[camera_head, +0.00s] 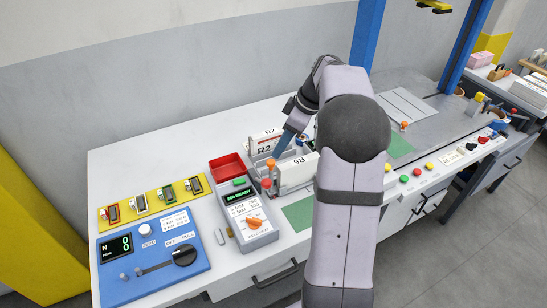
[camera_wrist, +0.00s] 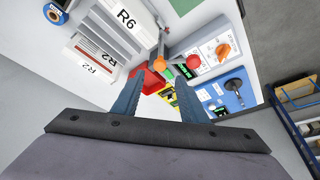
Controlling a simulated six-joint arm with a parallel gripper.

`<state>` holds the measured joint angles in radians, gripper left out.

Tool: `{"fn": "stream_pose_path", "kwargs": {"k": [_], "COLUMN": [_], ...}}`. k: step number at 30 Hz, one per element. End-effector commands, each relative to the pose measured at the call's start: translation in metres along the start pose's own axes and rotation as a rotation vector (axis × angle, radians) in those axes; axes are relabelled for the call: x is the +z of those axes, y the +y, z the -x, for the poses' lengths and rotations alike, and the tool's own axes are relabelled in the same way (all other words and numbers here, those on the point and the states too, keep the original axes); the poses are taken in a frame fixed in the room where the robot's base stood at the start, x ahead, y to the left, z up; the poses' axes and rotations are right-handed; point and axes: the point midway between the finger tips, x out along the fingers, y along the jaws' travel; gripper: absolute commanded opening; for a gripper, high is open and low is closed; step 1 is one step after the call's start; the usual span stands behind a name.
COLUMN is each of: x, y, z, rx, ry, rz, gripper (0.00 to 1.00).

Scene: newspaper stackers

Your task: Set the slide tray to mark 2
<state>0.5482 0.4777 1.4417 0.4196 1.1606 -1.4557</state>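I cannot tell for sure which part is the slide tray, and no mark 2 is legible. A grey fixture with small orange and red knobs stands between two white blocks; its orange knob (camera_head: 271,163) also shows in the wrist view (camera_wrist: 165,62). The block marked R2 (camera_head: 264,143) is behind, and the block marked R6 (camera_head: 298,173) is in front. My gripper (camera_head: 280,150) hangs over the fixture, pointing down and left. My arm hides the fixture's right side.
A red bin (camera_head: 228,166) and a grey control box with an orange dial (camera_head: 256,222) stand left of the fixture. A blue panel (camera_head: 150,275) with a black knob and a yellow strip (camera_head: 178,203) lie farther left. Bare white table shows behind them.

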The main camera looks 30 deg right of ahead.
Motion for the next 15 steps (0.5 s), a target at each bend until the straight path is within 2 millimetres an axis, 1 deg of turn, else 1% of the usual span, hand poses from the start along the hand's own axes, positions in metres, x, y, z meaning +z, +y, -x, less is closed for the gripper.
{"fn": "stream_pose_path", "kwargs": {"k": [3, 8, 11, 15], "x": [0.000, 0.000, 0.000, 0.000], "y": [0.000, 0.000, 0.000, -0.001], "z": [0.000, -0.002, -0.008, -0.023], "rx": [0.001, 0.000, -0.002, -0.003], "ry": [-0.001, -0.001, -0.001, -0.003], "rz": [0.035, 0.038, 0.037, 0.036], "gripper": [0.39, 0.39, 0.39, 0.39]}}
